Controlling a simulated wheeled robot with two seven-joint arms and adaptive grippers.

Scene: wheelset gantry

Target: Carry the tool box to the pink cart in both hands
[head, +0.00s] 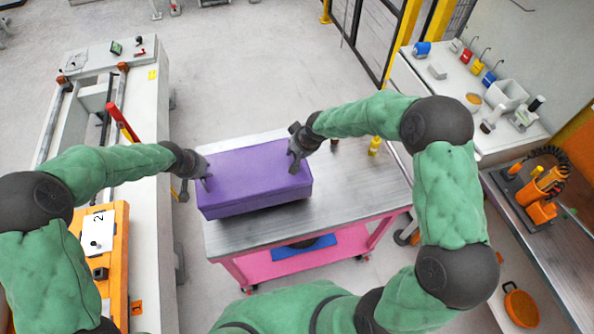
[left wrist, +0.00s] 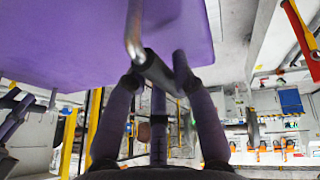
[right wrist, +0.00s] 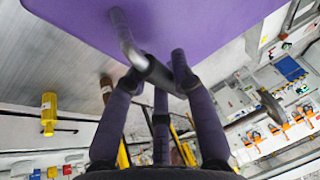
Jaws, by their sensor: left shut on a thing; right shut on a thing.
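The purple tool box (head: 255,175) is at the left part of the pink cart's grey top (head: 360,190). From the head view I cannot tell whether it rests on the top or hangs just above it. My left gripper (head: 205,178) is shut on a metal handle at the box's left end; the handle also shows in the left wrist view (left wrist: 135,35). My right gripper (head: 296,158) is shut on the handle at the right end, seen in the right wrist view (right wrist: 128,45). The cart's pink lower shelf (head: 265,268) shows below.
A yellow bottle (head: 375,145) and a small dark item (head: 334,141) stand at the cart top's far edge. A grey machine bench (head: 150,110) is on the left. A workbench with cups and bins (head: 470,90) is on the right.

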